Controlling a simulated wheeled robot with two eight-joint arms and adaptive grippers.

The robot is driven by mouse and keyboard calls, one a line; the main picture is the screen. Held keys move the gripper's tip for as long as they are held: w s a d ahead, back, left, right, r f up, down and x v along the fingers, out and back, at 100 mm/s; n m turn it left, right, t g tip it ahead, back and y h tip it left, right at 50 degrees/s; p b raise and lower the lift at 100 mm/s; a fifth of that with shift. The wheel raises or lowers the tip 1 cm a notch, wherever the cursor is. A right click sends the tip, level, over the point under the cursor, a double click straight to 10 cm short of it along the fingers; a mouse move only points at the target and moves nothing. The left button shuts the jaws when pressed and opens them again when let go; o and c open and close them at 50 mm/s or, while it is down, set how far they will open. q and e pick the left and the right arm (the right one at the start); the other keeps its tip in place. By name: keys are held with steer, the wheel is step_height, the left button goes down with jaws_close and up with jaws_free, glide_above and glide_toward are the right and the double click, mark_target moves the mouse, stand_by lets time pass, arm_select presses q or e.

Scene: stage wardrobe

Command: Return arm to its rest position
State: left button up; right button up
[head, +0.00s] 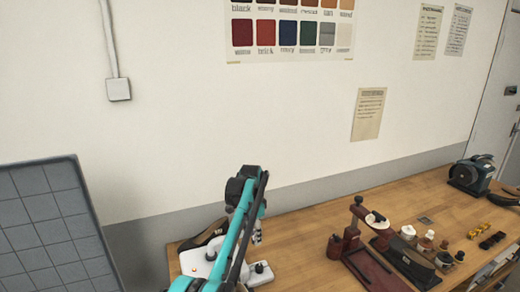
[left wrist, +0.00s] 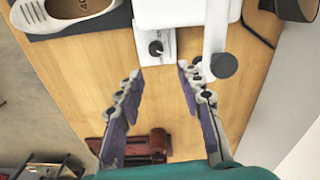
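My left arm (head: 236,236), with teal links, rises from the bottom of the head view and bends at a dark joint above the wooden bench. My left gripper (head: 257,237) hangs down there, small and partly hidden by the arm. In the left wrist view the left gripper (left wrist: 163,71) is open, its two fingers apart with nothing between them. A white machine (left wrist: 185,12) with a black knob lies just beyond the fingertips; its base also shows in the head view (head: 262,279). My right gripper is in neither view.
The bench (head: 305,235) has bare wood right of the arm. A blue-grey machine (head: 471,175) is at the far right. A grey gridded panel (head: 45,225) stands at left.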

arm_select(q)
steer(key=s+a+r+n+t+b, duration=0.1)
steer(key=s+a+r+n+t, duration=0.15)
steer(key=s+a+r, duration=0.4)
steer(key=s+a+r+n+t+b, duration=0.1)
steer(key=s+a+r+n+b, duration=0.2)
steer(key=s, duration=0.7)
steer(key=s+a+f+n+t, duration=0.1)
steer(key=s+a+f+n, duration=0.1)
steer(key=s+f, duration=0.2)
steer(key=s+a+f+n+t, duration=0.1)
steer(key=s+f, duration=0.3)
steer(key=s, duration=0.7)
steer(key=s+a+f+n+t+b, duration=0.1)
steer(key=s+a+f+n, duration=0.2)
steer(key=s+f, duration=0.2)
steer(key=s, duration=0.3)
steer(key=shift+s+n+t, duration=0.25)
steer(key=shift+n+t, duration=0.1)
